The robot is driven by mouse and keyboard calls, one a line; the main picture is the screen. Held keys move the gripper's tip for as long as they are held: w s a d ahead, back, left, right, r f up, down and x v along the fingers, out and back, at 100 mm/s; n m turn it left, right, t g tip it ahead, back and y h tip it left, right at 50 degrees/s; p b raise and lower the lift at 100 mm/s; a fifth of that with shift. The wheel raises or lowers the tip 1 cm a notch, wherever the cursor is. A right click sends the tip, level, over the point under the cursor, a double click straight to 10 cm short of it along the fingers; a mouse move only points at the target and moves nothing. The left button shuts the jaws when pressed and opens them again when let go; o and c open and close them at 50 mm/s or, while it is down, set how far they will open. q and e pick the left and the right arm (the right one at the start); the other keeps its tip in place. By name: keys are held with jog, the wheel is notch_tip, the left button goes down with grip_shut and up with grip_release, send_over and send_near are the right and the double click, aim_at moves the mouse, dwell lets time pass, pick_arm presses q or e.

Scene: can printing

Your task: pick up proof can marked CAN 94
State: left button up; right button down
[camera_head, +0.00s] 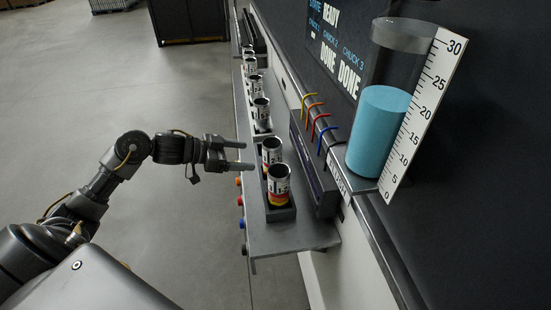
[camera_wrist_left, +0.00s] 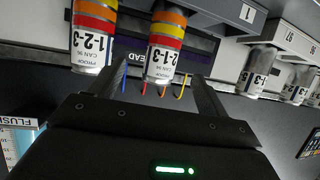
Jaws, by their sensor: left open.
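Two proof cans with red, orange and yellow bands stand in a dark holder at the near end of the shelf. The farther can (camera_head: 271,152) is marked 2-1-3 in the left wrist view (camera_wrist_left: 163,50), and its small print seems to read CAN 94. The nearer can (camera_head: 279,187) is marked 1-2-3 in the left wrist view (camera_wrist_left: 93,38); its can number is hard to read. My left gripper (camera_head: 246,156) is open and empty, just left of the farther can, with its fingers pointing at it. In the wrist view that can lies between the fingers, apart from them. My right gripper is not in view.
More cans (camera_head: 261,110) stand in a row farther along the grey shelf (camera_head: 290,238). Coloured hooks (camera_head: 318,117) and a measuring tank with blue liquid (camera_head: 378,135) are right of the holder. The floor left of the shelf is clear.

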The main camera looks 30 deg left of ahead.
aim_at(272, 156)
pick_arm(q)
jog(key=p+x, duration=0.1)
jog(key=x, duration=0.4)
jog(key=shift+w+d, duration=0.1)
jog(key=shift+w, duration=0.1)
jog(key=p+x, duration=0.1)
jog(key=x, duration=0.3)
jog(key=shift+w+d+f, duration=0.1)
jog(key=shift+w, duration=0.35)
jog(key=c, duration=1)
jog(key=shift+c, duration=0.2)
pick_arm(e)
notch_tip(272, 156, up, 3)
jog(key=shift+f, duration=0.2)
